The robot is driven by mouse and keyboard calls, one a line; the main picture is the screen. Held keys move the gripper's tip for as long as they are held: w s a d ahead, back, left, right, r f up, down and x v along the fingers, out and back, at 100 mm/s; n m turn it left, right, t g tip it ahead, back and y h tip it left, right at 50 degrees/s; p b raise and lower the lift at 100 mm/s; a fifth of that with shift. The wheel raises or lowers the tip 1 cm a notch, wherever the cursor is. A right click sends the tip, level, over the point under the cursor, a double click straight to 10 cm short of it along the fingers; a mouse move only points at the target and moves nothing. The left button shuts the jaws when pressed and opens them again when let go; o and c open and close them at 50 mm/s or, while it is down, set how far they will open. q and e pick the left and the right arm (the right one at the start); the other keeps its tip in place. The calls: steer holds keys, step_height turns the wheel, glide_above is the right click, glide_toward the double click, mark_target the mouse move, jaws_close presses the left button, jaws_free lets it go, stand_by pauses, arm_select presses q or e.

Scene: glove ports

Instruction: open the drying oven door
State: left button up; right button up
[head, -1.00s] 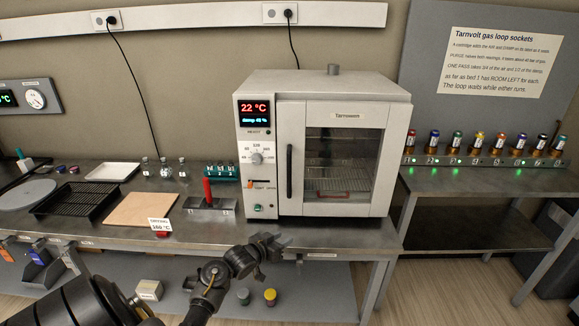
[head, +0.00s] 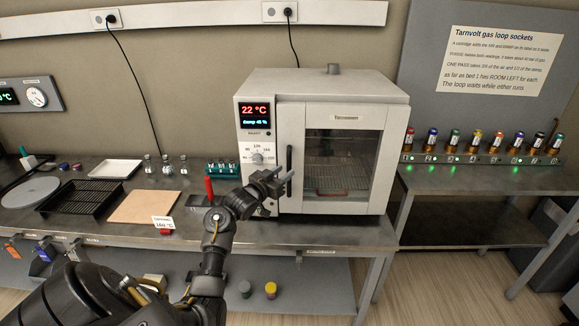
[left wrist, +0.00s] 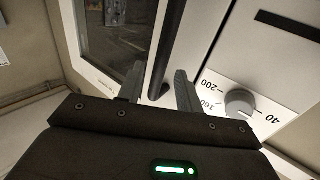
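The drying oven (head: 258,88) is a white box on the bench. Its door (head: 394,160) is shut, with a large window and a vertical black handle (head: 289,158) on its left edge. My left gripper (head: 283,180) is at the lower part of the handle, and hides some of it. In the left wrist view the gripper (left wrist: 157,88) is open, and the dark handle (left wrist: 166,50) runs between its two fingers with a gap on each side. The control knob (left wrist: 239,102) is right of the fingers there. My right gripper is not in view.
Left of the oven, a red-handled tool (head: 209,190), a teal rack (head: 222,168), a tan board (head: 145,207) and a black tray (head: 79,200) lie on the bench (head: 330,234). The bench front before the door is clear. Several cartridges (head: 475,140) stand on the right table.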

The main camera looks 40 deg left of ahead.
arm_select(q)
steer(key=shift+w+a+p, duration=0.15)
steer(key=shift+w+p, duration=0.15)
steer(key=shift+w, duration=1.7)
jaws_close()
